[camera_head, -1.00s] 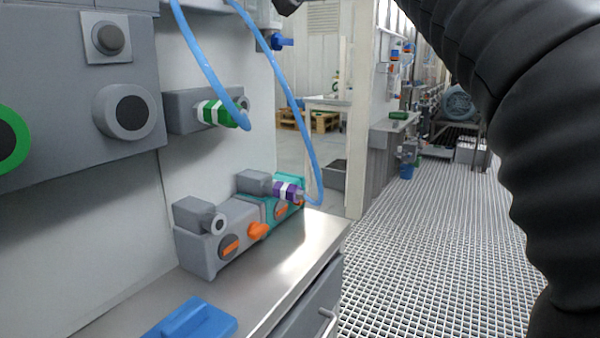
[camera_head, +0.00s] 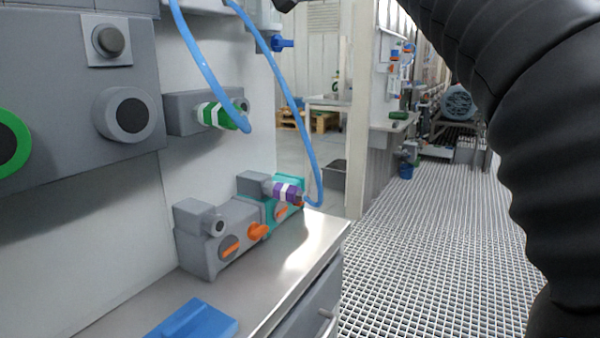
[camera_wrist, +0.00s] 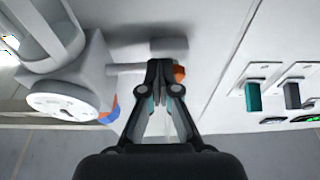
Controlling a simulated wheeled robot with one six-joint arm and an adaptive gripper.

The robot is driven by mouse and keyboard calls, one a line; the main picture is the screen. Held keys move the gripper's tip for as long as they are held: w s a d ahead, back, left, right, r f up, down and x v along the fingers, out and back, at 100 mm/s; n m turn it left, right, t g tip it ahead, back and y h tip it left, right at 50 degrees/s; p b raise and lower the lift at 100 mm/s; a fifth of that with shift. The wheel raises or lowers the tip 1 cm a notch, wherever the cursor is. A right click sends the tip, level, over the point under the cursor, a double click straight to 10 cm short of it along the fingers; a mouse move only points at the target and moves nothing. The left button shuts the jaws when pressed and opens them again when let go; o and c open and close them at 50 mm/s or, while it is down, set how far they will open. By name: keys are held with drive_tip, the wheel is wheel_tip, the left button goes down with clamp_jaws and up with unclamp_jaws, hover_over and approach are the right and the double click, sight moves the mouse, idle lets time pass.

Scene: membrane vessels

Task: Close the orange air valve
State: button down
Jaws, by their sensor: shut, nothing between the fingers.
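In the wrist view my gripper (camera_wrist: 160,66) is shut, with its fingertips together and nothing seen between them. A small orange part (camera_wrist: 179,73) shows just right of the fingertips, partly hidden by the right finger; it may be the orange air valve. Whether the finger touches it, I cannot tell. A grey block (camera_wrist: 169,46) lies just beyond the tips. In the head view, orange knobs (camera_head: 258,232) sit on a grey unit (camera_head: 196,246) on the bench. My gripper is not clearly seen there.
A white round-faced device (camera_wrist: 68,100) with a blue and orange part (camera_wrist: 110,112) stands left of my gripper. Teal (camera_wrist: 253,96) and grey (camera_wrist: 292,94) switches are on the right panel. Blue hoses (camera_head: 302,120) hang over the metal bench (camera_head: 285,265). The grating floor (camera_head: 420,250) is clear.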

drive_tip(key=shift+s+a+f+b, duration=0.25)
drive_tip(key=shift+s+b, duration=0.15)
drive_tip(key=shift+b, duration=0.4)
drive_tip(key=shift+s+a+r+b, duration=0.25)
drive_tip(key=shift+s+a+b, duration=0.1)
drive_tip(key=shift+s+b, duration=0.25)
idle(0.3)
drive_tip(key=shift+s+f, duration=0.1)
drive_tip(key=shift+f, duration=0.1)
drive_tip(key=shift+s+f+b, duration=0.1)
drive_tip(key=shift+f+b, duration=0.1)
drive_tip(key=shift+b, duration=0.3)
drive_tip(key=shift+r+b+v, duration=0.25)
drive_tip(key=shift+b+v, duration=0.1)
drive_tip(key=shift+v, duration=0.6)
drive_tip(key=shift+r+b+v, duration=0.2)
drive_tip(key=shift+b+v, duration=0.15)
drive_tip(key=shift+v, duration=0.6)
drive_tip(key=shift+r+b+v, duration=0.25)
drive_tip(key=shift+b+v, duration=0.1)
drive_tip(key=shift+v, duration=0.6)
drive_tip(key=shift+s+d, duration=0.1)
